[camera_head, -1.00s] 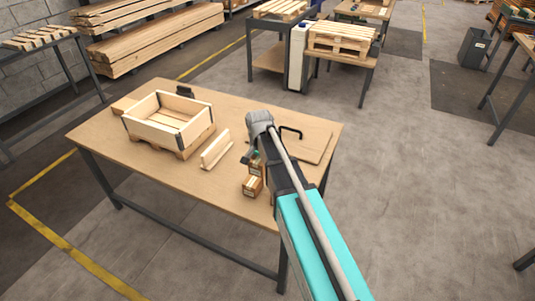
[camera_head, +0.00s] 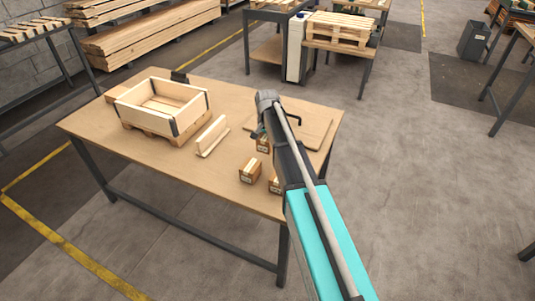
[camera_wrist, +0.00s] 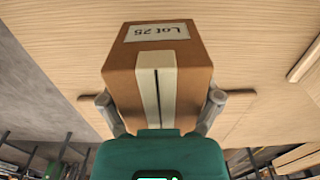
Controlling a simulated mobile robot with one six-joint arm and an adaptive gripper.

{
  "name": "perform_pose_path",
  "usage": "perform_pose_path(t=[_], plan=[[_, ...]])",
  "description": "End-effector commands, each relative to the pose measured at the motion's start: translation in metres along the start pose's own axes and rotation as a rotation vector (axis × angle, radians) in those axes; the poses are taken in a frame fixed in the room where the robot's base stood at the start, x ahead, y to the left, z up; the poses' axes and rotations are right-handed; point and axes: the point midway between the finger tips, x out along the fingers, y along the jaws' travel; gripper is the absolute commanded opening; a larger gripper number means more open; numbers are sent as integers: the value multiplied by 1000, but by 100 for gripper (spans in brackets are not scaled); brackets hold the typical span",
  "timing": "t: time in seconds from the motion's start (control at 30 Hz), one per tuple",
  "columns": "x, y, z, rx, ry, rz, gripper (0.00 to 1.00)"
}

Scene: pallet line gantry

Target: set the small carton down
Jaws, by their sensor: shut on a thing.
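My gripper (camera_wrist: 160,112) is shut on a small brown carton (camera_wrist: 185,65), one finger on each side of it. The carton has a pale tape strip and a white label reading "Lot 25", upside down in the wrist view. In the head view a carton (camera_head: 263,146) shows just below my gripper (camera_head: 261,134), partly hidden by the arm. I cannot tell whether its underside touches the wooden table (camera_head: 195,182). Another small carton (camera_head: 250,171) stands on the table nearer the front edge. A further carton (camera_head: 274,185) is partly hidden behind my arm.
An open wooden crate (camera_head: 150,115) stands on a pallet at the table's left. A wooden angled piece (camera_head: 212,136) lies between it and the cartons. A flat board (camera_head: 305,130) with a dark handle lies at the right. Bare tabletop shows left of the cartons.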

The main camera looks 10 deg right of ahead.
Motion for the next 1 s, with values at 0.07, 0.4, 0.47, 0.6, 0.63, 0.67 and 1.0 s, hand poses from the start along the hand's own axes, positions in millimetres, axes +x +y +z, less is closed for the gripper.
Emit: perform_pose_path(t=[0.07,0.4,0.47,0.6,0.63,0.67,1.0], plan=[[12,-2,-8,1,0,0,21],[21,-2,-17,0,0,0,21],[20,-2,-17,0,0,0,21],[20,-2,-17,1,0,0,21],[20,-2,-17,1,0,0,21],[20,-2,-17,1,0,0,21],[39,-3,-26,0,0,0,21]])
